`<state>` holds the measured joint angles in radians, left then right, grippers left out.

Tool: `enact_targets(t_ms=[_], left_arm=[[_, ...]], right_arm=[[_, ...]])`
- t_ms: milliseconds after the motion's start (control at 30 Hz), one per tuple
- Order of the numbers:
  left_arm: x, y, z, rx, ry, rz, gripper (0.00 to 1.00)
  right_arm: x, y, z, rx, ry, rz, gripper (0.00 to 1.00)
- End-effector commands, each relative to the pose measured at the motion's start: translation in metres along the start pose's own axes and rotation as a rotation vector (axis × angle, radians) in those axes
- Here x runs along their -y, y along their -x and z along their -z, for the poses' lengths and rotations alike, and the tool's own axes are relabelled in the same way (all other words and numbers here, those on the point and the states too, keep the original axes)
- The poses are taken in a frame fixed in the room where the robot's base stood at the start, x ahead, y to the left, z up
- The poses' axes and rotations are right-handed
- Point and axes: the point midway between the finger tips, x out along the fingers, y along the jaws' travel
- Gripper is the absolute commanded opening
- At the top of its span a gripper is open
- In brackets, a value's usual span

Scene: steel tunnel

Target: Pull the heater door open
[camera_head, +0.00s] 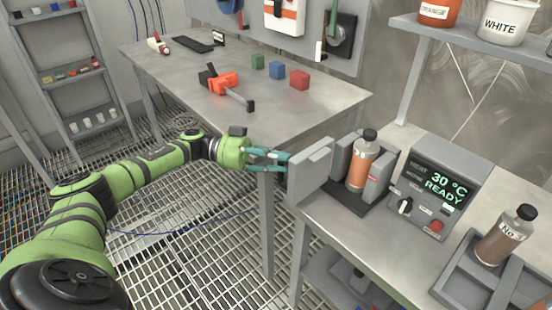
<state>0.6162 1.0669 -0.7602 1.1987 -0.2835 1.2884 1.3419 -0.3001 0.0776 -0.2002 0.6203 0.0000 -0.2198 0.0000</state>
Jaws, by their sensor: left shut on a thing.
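The heater (378,183) stands on the steel bench at the right, with an orange-brown bottle (360,165) with a black cap upright in it. Its grey door (312,174) stands to the left of the bottle, and a gap shows between the door and the heater body. My left gripper (284,160) has teal fingers and is shut at the door's left side, on what seems to be its handle; the fingers and door hide the grip itself. My right gripper is not in view.
A control box (434,192) reading 30 °C READY stands right of the heater. A tray (452,280) holds another bottle (505,237) at the lower right. A second table (300,110) with coloured blocks stands behind my left arm. Grated floor lies open at left.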

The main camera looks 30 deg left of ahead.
Motion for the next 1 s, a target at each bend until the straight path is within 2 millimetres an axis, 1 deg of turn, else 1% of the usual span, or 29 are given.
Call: enact_targets(t_ms=[33, 200, 233, 267, 300, 767, 867, 967, 1000], left_arm=[[0.0, 0.0, -0.011, 0.021, 0.009, 0.01, 0.0], [0.0, 0.0, -0.012, 0.021, 0.011, 0.009, 0.0], [0.0, 0.0, -0.012, 0.021, 0.012, 0.009, 0.32], [0.0, 0.0, -0.012, 0.02, 0.012, 0.008, 0.44], [-0.001, 0.0, -0.012, 0.02, 0.012, 0.007, 0.49], [0.0, -0.001, -0.007, 0.012, 0.006, 0.004, 0.49], [0.0, 0.0, -0.006, 0.011, 0.005, 0.004, 0.49], [0.0, 0.006, -0.005, 0.012, 0.005, 0.005, 0.49], [0.001, 0.011, -0.006, 0.012, 0.005, 0.005, 0.49]], right_arm=[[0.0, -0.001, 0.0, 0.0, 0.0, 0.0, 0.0], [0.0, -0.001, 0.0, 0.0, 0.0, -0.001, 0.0], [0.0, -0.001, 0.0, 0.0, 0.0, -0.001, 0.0], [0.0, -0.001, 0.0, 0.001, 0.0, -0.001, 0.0], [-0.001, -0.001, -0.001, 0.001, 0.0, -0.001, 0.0], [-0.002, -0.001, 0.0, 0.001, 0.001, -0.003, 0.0], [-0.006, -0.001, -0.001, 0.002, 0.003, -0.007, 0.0], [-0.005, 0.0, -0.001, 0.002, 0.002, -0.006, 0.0], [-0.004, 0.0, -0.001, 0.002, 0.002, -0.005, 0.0]])
